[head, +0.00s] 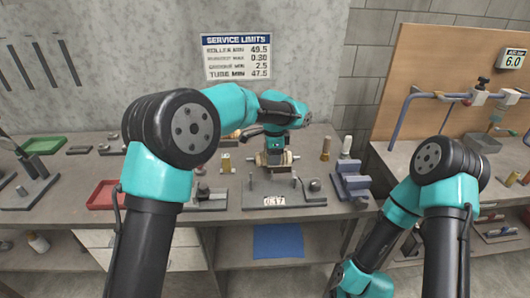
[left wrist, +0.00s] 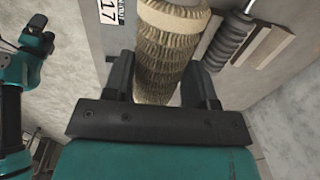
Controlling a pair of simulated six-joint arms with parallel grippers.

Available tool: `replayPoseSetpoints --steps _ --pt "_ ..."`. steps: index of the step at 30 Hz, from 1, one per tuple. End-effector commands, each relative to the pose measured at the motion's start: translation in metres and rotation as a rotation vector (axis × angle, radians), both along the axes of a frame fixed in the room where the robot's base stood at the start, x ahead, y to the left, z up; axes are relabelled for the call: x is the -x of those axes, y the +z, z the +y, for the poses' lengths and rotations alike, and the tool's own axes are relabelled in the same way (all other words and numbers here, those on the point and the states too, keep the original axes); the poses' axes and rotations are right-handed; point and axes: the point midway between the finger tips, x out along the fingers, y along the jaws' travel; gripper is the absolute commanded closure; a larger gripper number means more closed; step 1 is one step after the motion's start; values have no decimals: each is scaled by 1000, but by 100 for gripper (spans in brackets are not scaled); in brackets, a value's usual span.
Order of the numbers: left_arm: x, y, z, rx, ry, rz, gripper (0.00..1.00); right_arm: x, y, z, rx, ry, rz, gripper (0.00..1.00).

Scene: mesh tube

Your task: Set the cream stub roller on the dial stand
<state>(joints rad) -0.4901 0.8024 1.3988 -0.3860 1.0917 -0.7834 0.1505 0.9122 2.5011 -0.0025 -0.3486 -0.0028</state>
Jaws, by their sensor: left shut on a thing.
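My left gripper (head: 275,150) reaches over the bench from the left. In the left wrist view its two dark fingers (left wrist: 160,88) are shut on a tan, finely ribbed roller with a pale cream end band (left wrist: 172,50). The roller also shows in the head view (head: 262,159), partly hidden by the gripper. The dial stand (head: 300,191) is a grey base with a readout of 0.17, directly below the gripper. I cannot tell whether the roller touches its supports. The readout (left wrist: 111,12) shows partly in the left wrist view. My right gripper is out of view.
A smaller grey fixture (head: 208,198) is to the left, then a red tray (head: 103,195) and a green tray (head: 43,145). A limits sign hangs on the wall.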

Motion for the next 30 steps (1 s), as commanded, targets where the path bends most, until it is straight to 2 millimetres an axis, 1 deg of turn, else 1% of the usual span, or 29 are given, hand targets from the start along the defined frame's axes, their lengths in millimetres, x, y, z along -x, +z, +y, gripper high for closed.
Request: replayPoseSetpoints --steps 5,11,17,30 --pt "0 0 0 0 1 -1 83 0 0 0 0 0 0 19" --pt "0 -5 1 -1 1 0 83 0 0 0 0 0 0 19" --pt "-1 -17 1 -1 1 0 83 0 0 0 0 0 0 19" --pt "0 -50 1 0 1 1 83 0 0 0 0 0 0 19"
